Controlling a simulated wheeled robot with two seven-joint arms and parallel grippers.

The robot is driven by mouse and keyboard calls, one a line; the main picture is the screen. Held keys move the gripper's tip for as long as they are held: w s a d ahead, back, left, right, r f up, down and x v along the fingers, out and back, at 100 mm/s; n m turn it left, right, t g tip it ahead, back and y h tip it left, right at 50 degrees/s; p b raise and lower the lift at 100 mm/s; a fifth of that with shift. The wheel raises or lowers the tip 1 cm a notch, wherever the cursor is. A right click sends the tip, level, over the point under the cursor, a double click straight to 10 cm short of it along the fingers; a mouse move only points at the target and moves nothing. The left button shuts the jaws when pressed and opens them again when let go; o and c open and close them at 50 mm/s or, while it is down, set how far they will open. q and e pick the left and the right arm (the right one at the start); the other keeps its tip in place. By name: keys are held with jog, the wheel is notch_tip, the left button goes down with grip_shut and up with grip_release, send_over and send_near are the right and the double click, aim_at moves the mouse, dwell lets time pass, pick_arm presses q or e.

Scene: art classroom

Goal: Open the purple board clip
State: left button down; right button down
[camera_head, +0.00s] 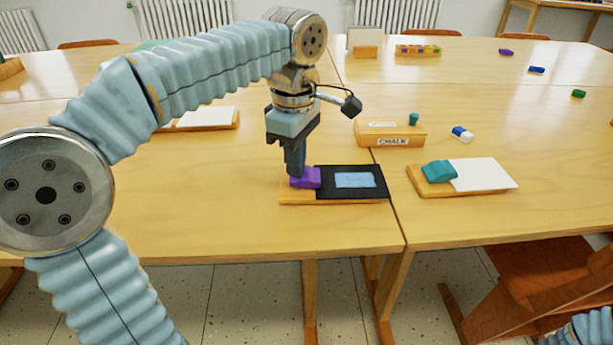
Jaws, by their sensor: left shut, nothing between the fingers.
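The purple clip (308,178) sits at the left end of a small wooden board (300,200) near the front edge of the table. A black sheet with a light blue rectangle (355,180) lies on the board, its left edge at the clip. My left gripper (295,174) points down, shut, with its fingertips at the clip's left top. Nothing shows between the fingers. I cannot tell whether the tips press on the clip. The clip appears low against the board. My right gripper is not in view; only part of an arm shows at the bottom right corner.
A second board with a teal clip (438,171) and white sheet lies to the right. Behind are a chalk box (390,134) and a blue-white eraser (462,133). Another board with paper (208,118) lies behind my left arm. The table front left is clear.

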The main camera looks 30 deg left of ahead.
pick_arm(q)
jog(key=shift+f, duration=0.2)
notch_tip(320, 180, up, 5)
jog(key=p, duration=0.5)
jog(key=shift+r+p, duration=0.4)
jog(key=shift+r, duration=0.65)
